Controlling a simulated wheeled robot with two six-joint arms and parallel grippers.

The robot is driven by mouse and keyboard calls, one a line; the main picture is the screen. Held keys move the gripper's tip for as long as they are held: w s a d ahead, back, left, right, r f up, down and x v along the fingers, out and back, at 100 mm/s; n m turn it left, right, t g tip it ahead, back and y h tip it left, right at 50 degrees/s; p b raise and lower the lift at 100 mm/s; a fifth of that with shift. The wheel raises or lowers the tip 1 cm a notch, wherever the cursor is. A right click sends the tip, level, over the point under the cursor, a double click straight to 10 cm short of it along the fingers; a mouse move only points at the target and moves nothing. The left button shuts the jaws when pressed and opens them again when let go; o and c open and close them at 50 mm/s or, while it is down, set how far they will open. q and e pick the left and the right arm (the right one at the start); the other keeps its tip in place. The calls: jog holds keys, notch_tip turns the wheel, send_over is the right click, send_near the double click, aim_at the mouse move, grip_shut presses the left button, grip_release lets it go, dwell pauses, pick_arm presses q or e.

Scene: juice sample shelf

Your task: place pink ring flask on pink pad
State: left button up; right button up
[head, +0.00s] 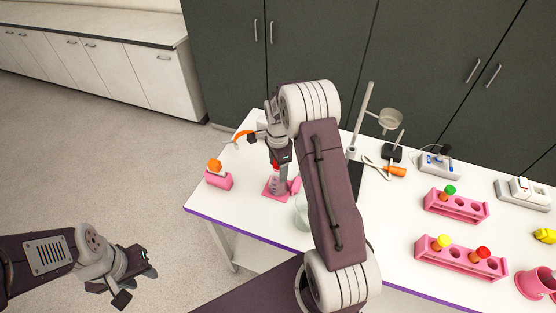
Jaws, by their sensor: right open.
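The flask (278,184) is small, with a red top and pinkish body. It stands upright on the pink pad (268,194) near the table's left part. A pink piece (295,185) shows just to its right; I cannot tell whether it is the flask's ring. My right gripper (276,160) is open right above and beside the flask's top, its fingertips partly hidden by my own arm. I cannot tell whether it touches the flask. My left gripper (135,287) is open and empty, away from the table, over the floor at lower left.
A glass beaker (301,211) is partly behind my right arm. Pink tube racks (462,260) and a metal stand (362,115) are to the right. The table's front left corner is clear.

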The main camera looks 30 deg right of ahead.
notch_tip(320, 180, up, 10)
jog(key=shift+f+b, duration=0.2)
jog(key=shift+b, duration=0.4)
jog(key=s+a+f+n+b, duration=0.1)
jog(key=s+a+f+n, duration=0.1)
jog(key=s+n, duration=0.4)
jog(key=s+a+f+n+b, duration=0.1)
jog(key=s+a+f+n, duration=0.2)
jog(key=s+a+n, duration=0.2)
jog(key=s+a+f+n+t+b, duration=0.1)
jog(key=s+a+f+n, duration=0.2)
jog(key=s+n, duration=0.4)
jog(key=shift+s+a+n+b, duration=0.2)
jog(key=shift+a+n+b, duration=0.15)
jog(key=shift+a, duration=0.1)
